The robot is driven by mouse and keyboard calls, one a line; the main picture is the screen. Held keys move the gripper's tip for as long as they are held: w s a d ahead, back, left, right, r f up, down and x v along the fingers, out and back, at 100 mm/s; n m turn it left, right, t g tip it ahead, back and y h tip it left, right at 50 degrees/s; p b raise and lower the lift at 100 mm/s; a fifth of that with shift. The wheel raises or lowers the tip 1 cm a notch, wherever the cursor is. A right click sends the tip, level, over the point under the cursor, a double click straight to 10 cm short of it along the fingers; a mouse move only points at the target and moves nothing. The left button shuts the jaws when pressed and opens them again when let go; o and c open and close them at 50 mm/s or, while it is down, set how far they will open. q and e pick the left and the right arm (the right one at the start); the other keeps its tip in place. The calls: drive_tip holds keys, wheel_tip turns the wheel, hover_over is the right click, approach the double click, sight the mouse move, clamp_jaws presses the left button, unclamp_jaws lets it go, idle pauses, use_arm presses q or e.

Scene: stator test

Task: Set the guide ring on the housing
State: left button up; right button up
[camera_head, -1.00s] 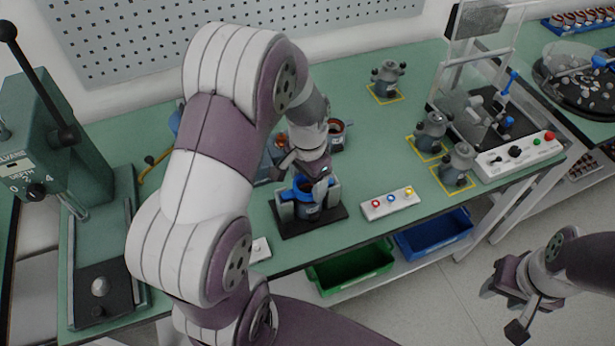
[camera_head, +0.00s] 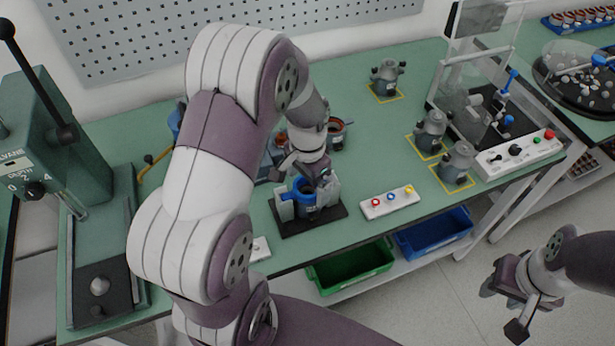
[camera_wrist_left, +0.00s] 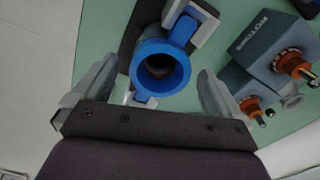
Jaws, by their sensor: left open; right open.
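The blue guide ring (camera_head: 303,185) sits on top of the housing (camera_head: 309,212), which stands in a black-based fixture (camera_head: 285,226) with pale uprights. In the left wrist view the ring (camera_wrist_left: 148,52) shows from above as a blue collar with a side tab, with a dark bore inside. My left gripper (camera_head: 304,173) is open just above the ring. Its two fingers (camera_wrist_left: 158,80) lie on either side of the ring, apart from it. The housing is mostly hidden under the ring in the wrist view. My right gripper (camera_head: 508,285) is open and empty, off the bench at lower right.
A button box (camera_head: 390,202) stands right of the fixture. Grey motor housings (camera_head: 431,130) stand on yellow-marked squares. A rotor holder (camera_wrist_left: 262,62) is close to the right finger in the wrist view. A green press (camera_head: 75,150) stands left. Green and blue bins are below.

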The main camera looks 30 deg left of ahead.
use_arm(q)
wheel_tip(320, 180, up, 13)
drive_tip(key=shift+f, duration=0.2)
idle(0.6)
drive_tip(key=s+d+f+n+t, duration=0.1)
drive_tip(key=s+d+f+n, duration=0.3)
drive_tip(key=s, duration=0.5)
wheel_tip(320, 180, down, 2)
drive_tip(key=shift+d+f, duration=0.1)
drive_tip(key=shift+d, duration=0.55)
